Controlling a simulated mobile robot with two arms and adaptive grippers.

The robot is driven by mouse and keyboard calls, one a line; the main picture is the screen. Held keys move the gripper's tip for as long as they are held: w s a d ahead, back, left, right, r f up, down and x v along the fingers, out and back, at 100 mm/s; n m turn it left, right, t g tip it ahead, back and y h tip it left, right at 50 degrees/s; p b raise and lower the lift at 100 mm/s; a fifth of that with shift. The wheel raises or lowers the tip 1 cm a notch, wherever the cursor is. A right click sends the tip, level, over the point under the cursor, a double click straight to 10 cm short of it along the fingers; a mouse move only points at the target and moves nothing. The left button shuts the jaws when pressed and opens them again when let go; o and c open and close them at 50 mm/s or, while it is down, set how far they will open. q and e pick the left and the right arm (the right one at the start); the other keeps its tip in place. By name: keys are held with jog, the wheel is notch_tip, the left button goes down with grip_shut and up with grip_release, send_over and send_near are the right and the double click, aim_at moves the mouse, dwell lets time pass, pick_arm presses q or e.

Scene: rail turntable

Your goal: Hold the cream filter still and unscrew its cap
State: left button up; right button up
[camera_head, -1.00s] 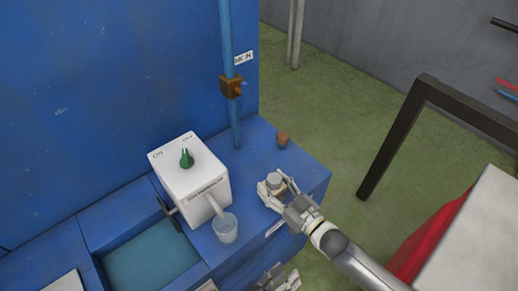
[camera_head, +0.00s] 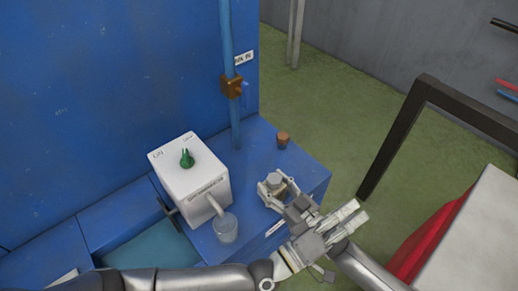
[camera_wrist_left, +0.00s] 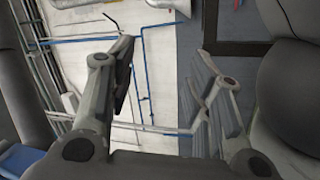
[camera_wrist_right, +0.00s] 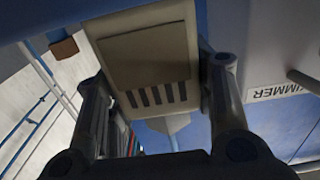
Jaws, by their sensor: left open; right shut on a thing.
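The cream filter (camera_head: 276,189) stands on the blue bench near its right corner, and its round grey cap (camera_head: 275,179) faces up. My right gripper (camera_head: 271,190) is shut around the filter's sides. In the right wrist view the beige slotted filter body (camera_wrist_right: 155,95) sits between both fingers, and the cap cannot be made out for sure. My left gripper (camera_head: 352,217) is open and empty, to the right of the filter and apart from it, past the bench edge. The left wrist view shows its spread fingers (camera_wrist_left: 165,95) with only background between them.
A white machine (camera_head: 195,172) with a green knob (camera_head: 186,158) stands left, its spout over a clear cup (camera_head: 226,228). A small brown cylinder (camera_head: 283,138) sits behind the filter. A blue pipe (camera_head: 235,118) with a brown valve block rises behind. A dark frame (camera_head: 395,130) stands right.

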pick_arm(q)
jog(key=w+d+m+g, duration=0.2)
jog(key=w+m+g, duration=0.1)
jog(key=m+g, duration=0.15)
jog(key=m+g+y, duration=0.7)
jog(key=m+y, duration=0.5)
jog(key=m, duration=0.2)
send_near(278, 178)
jog(key=shift+t, duration=0.25)
jog(key=x, duration=0.9)
jog(key=shift+s, duration=0.2)
jog(key=shift+r, duration=0.1)
